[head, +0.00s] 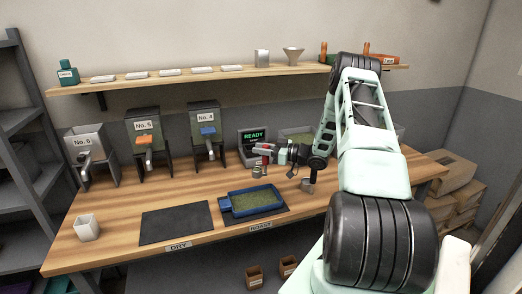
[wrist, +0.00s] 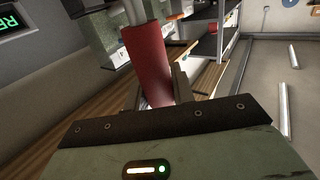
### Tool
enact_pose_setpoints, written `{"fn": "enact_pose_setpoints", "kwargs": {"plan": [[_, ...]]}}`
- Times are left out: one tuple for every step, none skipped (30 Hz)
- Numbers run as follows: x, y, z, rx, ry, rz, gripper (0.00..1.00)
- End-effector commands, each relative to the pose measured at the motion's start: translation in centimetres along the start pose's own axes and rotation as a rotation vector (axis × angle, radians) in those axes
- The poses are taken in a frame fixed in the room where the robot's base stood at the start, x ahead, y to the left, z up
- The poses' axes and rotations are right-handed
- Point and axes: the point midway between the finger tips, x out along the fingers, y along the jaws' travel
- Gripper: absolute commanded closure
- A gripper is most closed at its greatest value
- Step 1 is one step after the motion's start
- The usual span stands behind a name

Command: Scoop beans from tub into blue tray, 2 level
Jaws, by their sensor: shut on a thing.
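My gripper (head: 271,152) is shut on the red handle (wrist: 149,65) of a tool, likely the scoop. A grey metal part continues past the handle at the top of the wrist view; its far end is out of that view. In the head view the red handle (head: 262,149) shows at the jaws, above the back of the table. The blue tray (head: 229,207) lies on the ROAST mat (head: 283,213) in front of my gripper, with green beans spread in it. A tub with green contents (head: 297,132) stands behind my arm, partly hidden.
A small metal cup (head: 256,172) stands below my gripper, and another (head: 307,186) to the right. The READY display (head: 252,137) is close behind. The DRY mat (head: 175,223) is bare. A white cup (head: 87,228) stands far left. Several hoppers line the back left.

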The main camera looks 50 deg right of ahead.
Motion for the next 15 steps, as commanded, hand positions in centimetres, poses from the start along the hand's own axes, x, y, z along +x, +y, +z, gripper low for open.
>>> {"fn": "enact_pose_setpoints", "kwargs": {"plan": [[0.1, -0.2, 0.4, -0.015, -0.005, -0.001, 1.0], [0.1, -0.3, 0.5, -0.025, -0.008, -0.001, 1.0], [0.2, -0.4, 0.7, -0.042, -0.014, 0.0, 1.0], [0.2, -0.5, 0.9, -0.055, -0.019, 0.0, 1.0], [0.2, -0.7, 1.0, -0.069, -0.023, 0.0, 1.0], [0.3, -0.8, 1.2, -0.087, -0.03, 0.0, 1.0], [0.3, -1.0, 1.4, -0.102, -0.034, 0.0, 1.0], [0.4, -1.1, 1.6, -0.115, -0.038, 0.0, 1.0], [0.5, -1.3, 1.8, -0.134, -0.044, 0.0, 1.0], [0.5, -1.4, 1.9, -0.149, -0.048, 0.0, 1.0], [0.6, -1.5, 2.1, -0.162, -0.052, 0.0, 1.0], [0.6, -1.7, 2.3, -0.182, -0.059, 0.001, 1.0], [0.6, -1.8, 2.4, -0.195, -0.063, 0.001, 1.0], [0.7, -1.9, 2.6, -0.21, -0.068, 0.001, 1.0], [0.7, -2.1, 2.8, -0.228, -0.075, 0.002, 1.0]]}}
